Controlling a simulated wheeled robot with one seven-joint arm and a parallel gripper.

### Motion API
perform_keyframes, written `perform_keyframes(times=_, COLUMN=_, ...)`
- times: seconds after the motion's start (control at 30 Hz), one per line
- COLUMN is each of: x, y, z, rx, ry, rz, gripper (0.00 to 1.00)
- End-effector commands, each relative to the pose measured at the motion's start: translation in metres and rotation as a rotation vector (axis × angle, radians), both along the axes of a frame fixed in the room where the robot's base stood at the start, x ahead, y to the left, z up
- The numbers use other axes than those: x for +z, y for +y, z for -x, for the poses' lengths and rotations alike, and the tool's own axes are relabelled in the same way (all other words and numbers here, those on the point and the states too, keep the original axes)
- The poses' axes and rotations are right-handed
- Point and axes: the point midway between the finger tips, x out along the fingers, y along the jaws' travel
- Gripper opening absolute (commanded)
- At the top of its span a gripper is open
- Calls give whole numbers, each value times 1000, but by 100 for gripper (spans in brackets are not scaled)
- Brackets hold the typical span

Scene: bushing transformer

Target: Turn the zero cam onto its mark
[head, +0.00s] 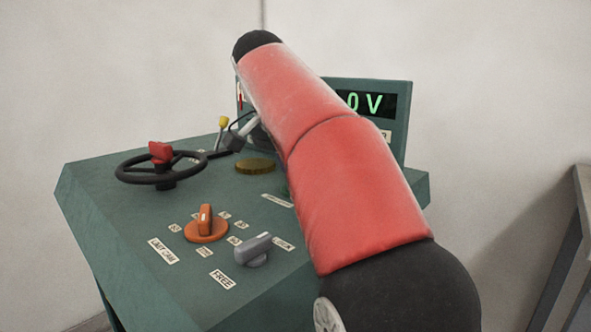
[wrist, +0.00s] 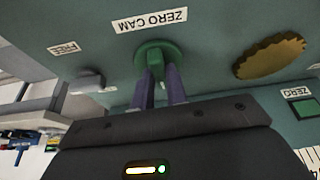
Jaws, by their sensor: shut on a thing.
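The zero cam (wrist: 154,52) is a round green knob with a raised grip, on the sloping green panel in the wrist view. A white ZERO CAM label (wrist: 150,20) is beside it. My gripper (wrist: 160,78) is shut on the knob's grip, one purple-grey finger on each side. In the head view my red arm hides the gripper and the zero cam. I cannot make out the cam's mark.
An orange unit cam knob (head: 206,226), a grey lever knob (head: 253,250) by a FREE label, a black handwheel (head: 160,168) with a red grip and a brass toothed disc (head: 255,166) stand on the panel. A display (head: 372,104) is behind my arm.

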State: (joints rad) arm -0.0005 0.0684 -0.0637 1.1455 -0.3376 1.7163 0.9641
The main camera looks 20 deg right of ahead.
Motion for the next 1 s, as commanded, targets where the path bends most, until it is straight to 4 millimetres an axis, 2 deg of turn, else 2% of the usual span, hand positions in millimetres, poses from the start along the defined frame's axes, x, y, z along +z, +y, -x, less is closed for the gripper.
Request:
perform_keyframes(times=0.23, x=1, y=0, z=-1, rx=-60, ry=-3, rz=1, gripper=0)
perform_keyframes(times=0.7, x=1, y=0, z=-1, rx=-69, ry=-3, rz=1, gripper=0)
perform_keyframes(times=0.73, x=1, y=0, z=-1, rx=-69, ry=-3, rz=1, gripper=18)
perform_keyframes(times=0.8, x=1, y=0, z=-1, rx=-70, ry=-2, rz=1, gripper=28)
perform_keyframes(times=0.87, x=1, y=0, z=-1, rx=-70, ry=-2, rz=0, gripper=35)
perform_keyframes(times=1.0, x=0, y=0, z=0, rx=-70, ry=-1, rz=1, gripper=36)
